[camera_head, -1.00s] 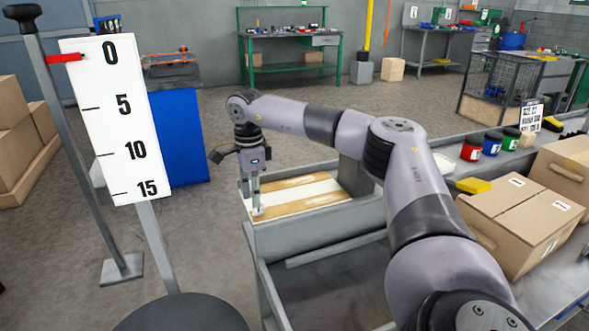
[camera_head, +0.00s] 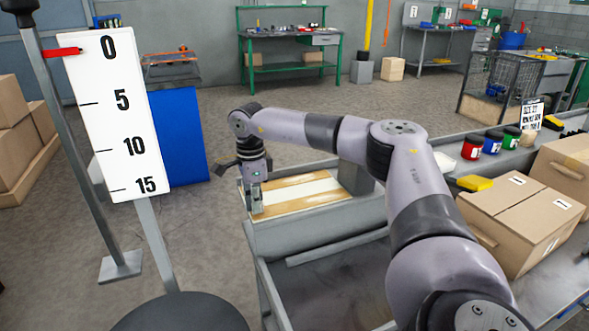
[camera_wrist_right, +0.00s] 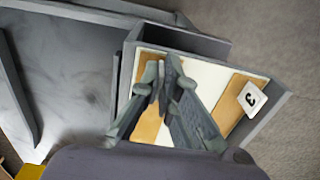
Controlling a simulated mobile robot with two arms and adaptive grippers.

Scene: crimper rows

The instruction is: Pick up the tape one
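I cannot make out a tape in any view. My right gripper (camera_head: 256,211) points down over the near left end of a shallow tray (camera_head: 340,201) with brown and white stripes. In the right wrist view the gripper (camera_wrist_right: 163,78) has its two fingers drawn together at the tips, and no held thing shows between them. A white card marked 3 (camera_wrist_right: 251,97) lies on a brown stripe at the tray's end, beside the fingers. The fingers hide part of the tray. My left gripper is not in view.
A grey cart (camera_head: 330,290) stands below the tray. Cardboard boxes (camera_head: 520,215), a yellow item (camera_head: 475,183) and red, blue and green cans (camera_head: 493,143) are on the right bench. A white scale board (camera_head: 118,120) stands at left. Open floor lies behind the tray.

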